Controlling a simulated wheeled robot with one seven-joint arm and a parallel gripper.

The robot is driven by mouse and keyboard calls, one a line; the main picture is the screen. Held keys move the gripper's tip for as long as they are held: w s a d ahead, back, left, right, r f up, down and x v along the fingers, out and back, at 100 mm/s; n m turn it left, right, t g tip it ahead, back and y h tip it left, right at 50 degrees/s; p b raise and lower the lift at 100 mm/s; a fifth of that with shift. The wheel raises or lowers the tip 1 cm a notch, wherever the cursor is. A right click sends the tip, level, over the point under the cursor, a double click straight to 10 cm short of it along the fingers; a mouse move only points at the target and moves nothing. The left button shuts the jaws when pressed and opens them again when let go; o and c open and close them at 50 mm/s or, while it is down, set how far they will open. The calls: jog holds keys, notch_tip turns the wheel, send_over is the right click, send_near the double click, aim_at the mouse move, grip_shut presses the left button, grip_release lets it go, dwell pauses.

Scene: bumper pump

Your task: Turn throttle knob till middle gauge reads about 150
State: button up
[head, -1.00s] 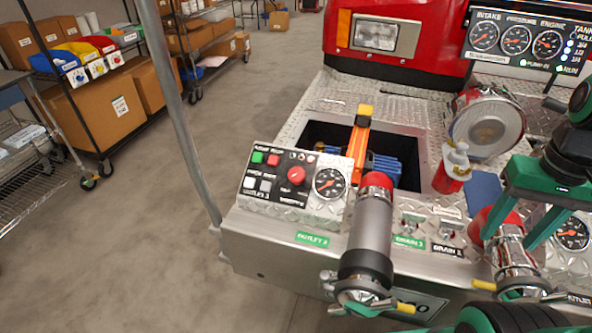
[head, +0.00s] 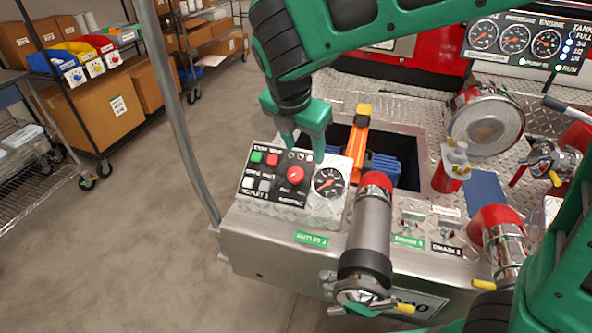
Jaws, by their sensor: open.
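The red throttle knob (head: 295,174) sits on the small control panel (head: 283,209) at the bumper's left end. My gripper (head: 303,153) is open just above and behind the knob, with one finger on each side of it in the picture; I cannot tell whether either finger touches it. The middle gauge (head: 515,39) is in the row of three on the upper right panel. Its needle is too small to read exactly. Another dial (head: 328,182) is right of the knob.
A grey hose fitting with a red cap (head: 370,225) stands right of the panel. An orange-handled item (head: 358,137) lies over the open bin behind. A red-and-white bottle (head: 453,167) and a large chrome cap (head: 485,124) are farther right. A grey pole (head: 172,100) rises at left.

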aim_at(296, 172)
jog(key=w+f, duration=0.1)
jog(key=f, duration=0.2)
jog(key=w+a+f+n, duration=0.1)
jog(key=f, duration=0.2)
jog(key=w+f+n, duration=0.1)
jog(key=f, duration=0.3)
jog(key=shift+w+a+f, duration=0.1)
jog(key=shift+w+a, duration=0.1)
jog(key=shift+a, duration=0.1)
jog(key=shift+c, duration=0.3)
jog(key=c, duration=1)
jog(key=shift+d, duration=0.15)
